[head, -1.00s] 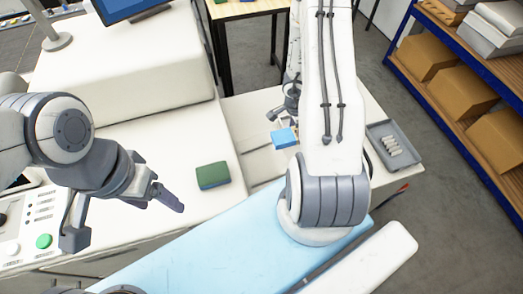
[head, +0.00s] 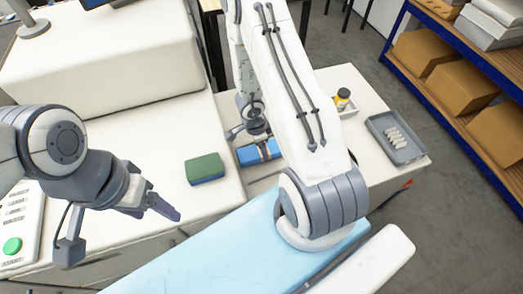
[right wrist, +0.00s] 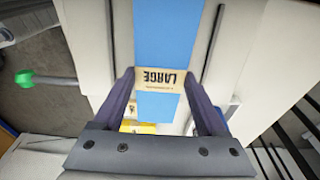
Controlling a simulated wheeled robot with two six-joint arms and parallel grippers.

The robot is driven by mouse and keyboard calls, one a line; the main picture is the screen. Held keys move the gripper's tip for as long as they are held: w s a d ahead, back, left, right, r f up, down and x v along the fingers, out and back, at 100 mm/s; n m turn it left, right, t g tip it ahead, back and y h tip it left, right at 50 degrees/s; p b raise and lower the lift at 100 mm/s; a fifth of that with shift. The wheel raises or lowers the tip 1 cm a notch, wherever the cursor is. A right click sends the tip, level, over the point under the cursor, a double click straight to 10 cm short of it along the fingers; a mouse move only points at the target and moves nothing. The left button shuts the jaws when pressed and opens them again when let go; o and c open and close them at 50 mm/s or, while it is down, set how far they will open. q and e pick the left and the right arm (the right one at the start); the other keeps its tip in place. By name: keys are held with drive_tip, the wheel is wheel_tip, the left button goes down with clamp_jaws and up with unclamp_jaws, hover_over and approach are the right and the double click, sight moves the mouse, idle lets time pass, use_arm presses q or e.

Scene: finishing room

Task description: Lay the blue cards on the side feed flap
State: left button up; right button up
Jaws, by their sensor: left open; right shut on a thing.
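The blue cards (head: 247,154) form a flat pack over the pale side feed flap (head: 262,174), beside the white machine. In the right wrist view the blue cards (right wrist: 168,35) run lengthwise away from me, with a cream band marked LARGE around them. My right gripper (right wrist: 158,85) is shut on the cards, one finger at each side near the band. I cannot tell whether the pack touches the flap. In the head view my right arm hides part of this area. My left gripper (head: 165,212) is open and empty above the white machine top.
A green block (head: 205,168) lies on the machine top left of the cards. A grey tray (head: 414,152) with several pale cylinders and a yellow bottle (head: 342,100) stand on the white table to the right. A shelf (head: 455,103) with cartons stands at the far right.

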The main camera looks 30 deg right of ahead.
drive_tip(key=shift+s+f+b, duration=0.1)
drive_tip(key=shift+f+b, duration=0.35)
drive_tip(key=shift+f, duration=0.15)
drive_tip(key=o, duration=1.6)
drive_tip(key=shift+s, duration=0.1)
drive_tip(key=shift+w+a+r+p, duration=0.15)
drive_tip(key=shift+a+r+p, duration=0.15)
drive_tip(key=shift+r+p, duration=1.65)
drive_tip(key=shift+w+a+r+p, duration=0.1)
drive_tip(key=shift+a+r+p, duration=0.15)
drive_tip(key=shift+r+p, duration=1.65)
drive_tip(key=shift+w+a+r+p, duration=0.25)
drive_tip(key=shift+r+p, duration=0.8)
drive_tip(key=shift+r, duration=1.7)
